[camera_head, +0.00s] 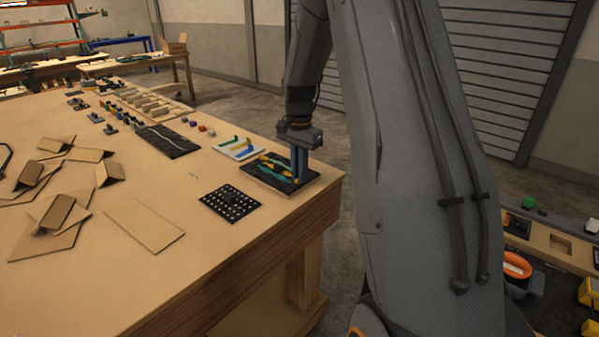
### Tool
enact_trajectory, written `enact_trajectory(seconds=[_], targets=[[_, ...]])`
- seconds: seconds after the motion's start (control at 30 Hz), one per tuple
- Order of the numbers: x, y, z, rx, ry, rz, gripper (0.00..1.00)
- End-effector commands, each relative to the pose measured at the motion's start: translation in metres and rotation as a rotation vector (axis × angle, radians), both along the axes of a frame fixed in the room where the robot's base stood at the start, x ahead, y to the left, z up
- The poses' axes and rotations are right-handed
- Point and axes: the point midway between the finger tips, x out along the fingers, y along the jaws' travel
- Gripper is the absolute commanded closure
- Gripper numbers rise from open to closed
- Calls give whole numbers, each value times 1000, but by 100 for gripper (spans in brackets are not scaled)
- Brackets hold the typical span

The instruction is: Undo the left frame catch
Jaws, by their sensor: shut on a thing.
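A board with a dark panel (258,174) lies near the right end of the wooden table. It has a pale rim, a teal strip and several small orange pieces. My gripper (298,177) points straight down at the right part of this board, its blue-grey fingers close together. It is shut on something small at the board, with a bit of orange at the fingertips. The fingers hide most of it, and I cannot tell which catch it is or whether it is fastened.
A black perforated plate (230,203) lies in front of the board, and a white tray with coloured pieces (238,147) lies behind it. Cardboard pieces (75,207) lie at the left. The wooden table (215,262) is clear at its front; its right edge is close to the board.

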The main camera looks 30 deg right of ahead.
Motion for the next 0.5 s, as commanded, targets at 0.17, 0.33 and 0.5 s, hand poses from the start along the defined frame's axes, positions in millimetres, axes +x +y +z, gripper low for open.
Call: enact_trajectory(seconds=[0.17, 0.33, 0.5], targets=[[2, 0, 2, -1, -5, -52, 100], [2, 0, 2, -1, -6, -73, 100], [2, 0, 2, -1, -6, -78, 100]])
